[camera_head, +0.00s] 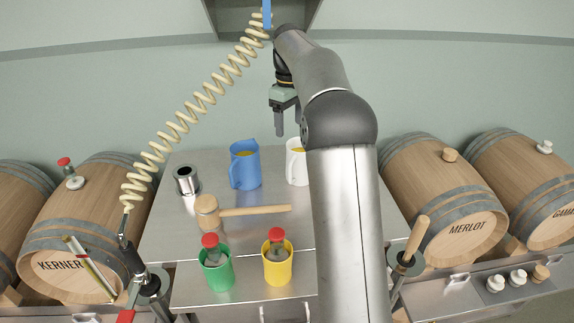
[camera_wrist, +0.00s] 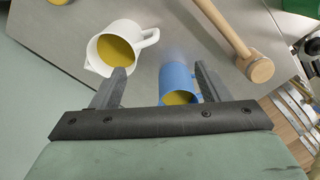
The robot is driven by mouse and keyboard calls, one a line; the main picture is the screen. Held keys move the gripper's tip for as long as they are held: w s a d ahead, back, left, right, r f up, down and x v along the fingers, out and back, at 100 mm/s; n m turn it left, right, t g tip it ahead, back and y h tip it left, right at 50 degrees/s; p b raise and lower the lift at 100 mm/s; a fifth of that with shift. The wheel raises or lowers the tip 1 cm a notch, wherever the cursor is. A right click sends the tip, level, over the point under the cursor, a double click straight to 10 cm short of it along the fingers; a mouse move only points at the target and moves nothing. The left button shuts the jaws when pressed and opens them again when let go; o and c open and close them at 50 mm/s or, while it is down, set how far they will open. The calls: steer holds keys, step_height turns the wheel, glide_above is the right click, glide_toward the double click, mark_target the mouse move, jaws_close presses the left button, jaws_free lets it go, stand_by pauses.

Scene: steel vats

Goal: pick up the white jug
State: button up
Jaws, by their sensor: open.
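The white jug (camera_head: 297,164) stands upright on the steel table, partly hidden behind my arm in the head view. In the wrist view the white jug (camera_wrist: 112,50) shows whole, with yellow liquid inside and its handle toward the upper right. My gripper (camera_head: 292,122) hangs above the back of the table, over the area of the two jugs. In the wrist view my gripper (camera_wrist: 158,85) has its fingers apart and nothing between them.
The blue jug (camera_head: 245,166) stands just left of the white jug. A wooden mallet (camera_head: 245,212) lies in front of them. A steel cup (camera_head: 187,181), a green cup (camera_head: 216,272) and a yellow cup (camera_head: 277,268) share the table. A coiled hose (camera_head: 190,115) hangs at left.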

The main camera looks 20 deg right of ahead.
mark_target(293, 159)
steer(key=f, duration=0.4)
steer(key=w+d+f, duration=0.1)
steer(key=f, duration=0.3)
steer(key=d+f, duration=0.1)
steer(key=f, duration=0.3)
steer(key=shift+w+p, duration=0.3)
steer(key=shift+w, duration=0.1)
steer(key=shift+f+p, duration=0.85)
steer(key=shift+f, duration=1.85)
steer(key=c, duration=1.3)
steer(key=shift+r, duration=0.1)
jaws_close()
steer(key=shift+r, duration=0.15)
